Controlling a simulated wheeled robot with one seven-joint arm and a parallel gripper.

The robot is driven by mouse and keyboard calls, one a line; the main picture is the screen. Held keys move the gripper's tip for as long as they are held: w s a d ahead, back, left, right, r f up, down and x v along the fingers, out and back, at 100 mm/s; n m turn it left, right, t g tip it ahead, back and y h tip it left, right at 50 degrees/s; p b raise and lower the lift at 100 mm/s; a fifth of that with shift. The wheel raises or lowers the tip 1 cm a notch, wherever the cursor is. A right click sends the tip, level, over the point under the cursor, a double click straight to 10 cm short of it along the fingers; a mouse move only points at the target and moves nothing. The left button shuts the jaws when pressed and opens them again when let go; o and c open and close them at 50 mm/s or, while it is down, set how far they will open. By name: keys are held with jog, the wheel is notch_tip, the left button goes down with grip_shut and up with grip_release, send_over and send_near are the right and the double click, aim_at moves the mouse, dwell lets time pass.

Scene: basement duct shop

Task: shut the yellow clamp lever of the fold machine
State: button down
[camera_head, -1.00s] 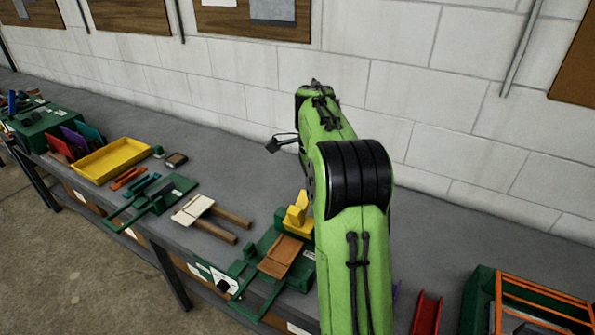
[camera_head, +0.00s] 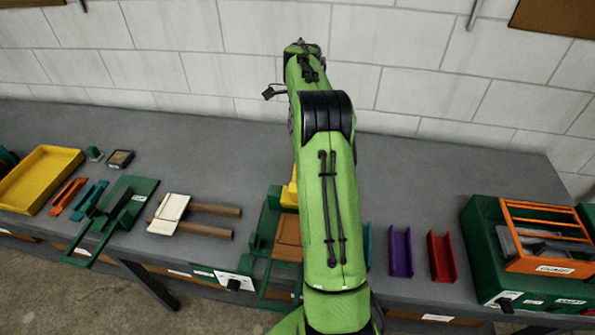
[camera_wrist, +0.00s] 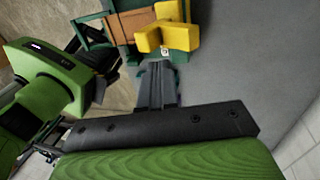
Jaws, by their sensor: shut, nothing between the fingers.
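The fold machine is a green frame (camera_head: 268,222) with a brown board (camera_head: 288,238) on the bench, partly hidden behind my green arm in the head view. Its yellow clamp lever (camera_head: 289,194) shows only as a sliver beside the arm there. In the wrist view the yellow lever (camera_wrist: 168,35) is in plain sight, with an upright block and a side arm, next to the brown board (camera_wrist: 130,25). My gripper (camera_wrist: 158,68) is shut and empty, its tips pointing at the yellow part with a small gap in the picture. Whether they touch it is unclear.
Left of the machine lie a cream board with wooden handles (camera_head: 172,212), a green fixture (camera_head: 128,200) and a yellow tray (camera_head: 40,176). Right of my arm stand purple (camera_head: 401,252) and red (camera_head: 441,256) channels and a green box with an orange rack (camera_head: 545,240). The bench behind is clear.

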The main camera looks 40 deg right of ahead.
jog(key=b+x, duration=0.1)
jog(key=x, duration=0.8)
jog(key=shift+a+f, duration=0.15)
jog(key=shift+f, duration=0.15)
jog(key=shift+f+b, duration=0.1)
jog(key=shift+b, duration=0.35)
